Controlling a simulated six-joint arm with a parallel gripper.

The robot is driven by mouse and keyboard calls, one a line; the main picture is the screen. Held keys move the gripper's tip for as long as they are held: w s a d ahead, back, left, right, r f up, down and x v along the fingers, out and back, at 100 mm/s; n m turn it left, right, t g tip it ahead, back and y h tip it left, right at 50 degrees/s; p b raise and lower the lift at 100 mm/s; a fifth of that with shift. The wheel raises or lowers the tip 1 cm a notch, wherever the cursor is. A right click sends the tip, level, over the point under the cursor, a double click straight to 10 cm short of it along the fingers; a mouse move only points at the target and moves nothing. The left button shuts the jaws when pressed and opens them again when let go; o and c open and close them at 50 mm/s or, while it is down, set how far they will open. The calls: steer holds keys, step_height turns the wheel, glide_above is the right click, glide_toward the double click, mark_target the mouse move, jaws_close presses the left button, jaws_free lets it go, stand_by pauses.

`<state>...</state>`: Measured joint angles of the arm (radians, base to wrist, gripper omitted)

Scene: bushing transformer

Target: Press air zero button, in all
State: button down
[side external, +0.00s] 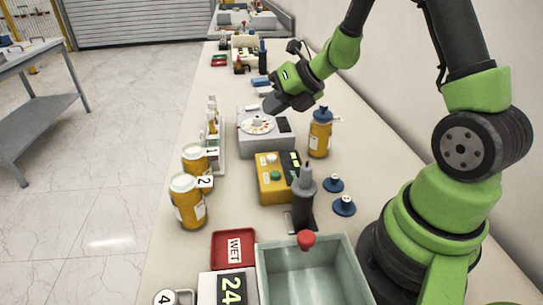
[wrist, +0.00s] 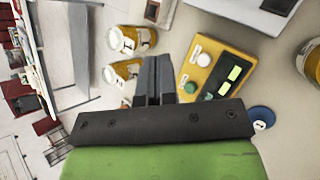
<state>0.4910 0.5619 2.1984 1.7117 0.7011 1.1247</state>
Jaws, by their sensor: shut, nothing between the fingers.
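A yellow box (side external: 269,190) stands mid-table with a green button, a white knob and a dark panel with green displays. It also shows in the wrist view (wrist: 206,76), right of my fingers, with the green button (wrist: 191,88), white knob (wrist: 203,54) and green displays (wrist: 233,73). No air zero label is readable, so I cannot tell which control it is. My gripper (side external: 270,104) is shut and empty, raised behind the yellow box near a grey device with a round white plate (side external: 257,125). In the wrist view its two dark fingers (wrist: 156,65) lie together, touching nothing visible.
Amber jars numbered 1 (side external: 195,157) and 2 (side external: 188,205) stand left, and a blue-capped amber bottle (side external: 320,135) stands right. A dark upright holder (side external: 303,200) is close to the yellow box's front. A red WET tray (side external: 233,247) and a grey bin (side external: 312,275) lie in front.

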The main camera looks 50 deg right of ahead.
mark_target(273, 156)
steer(key=shift+f, duration=4.4)
steer(key=shift+f, duration=0.1)
steer(key=shift+f, duration=0.3)
steer(key=shift+f, duration=0.45)
steer(key=shift+r, duration=0.85)
steer(key=shift+r, duration=2.55)
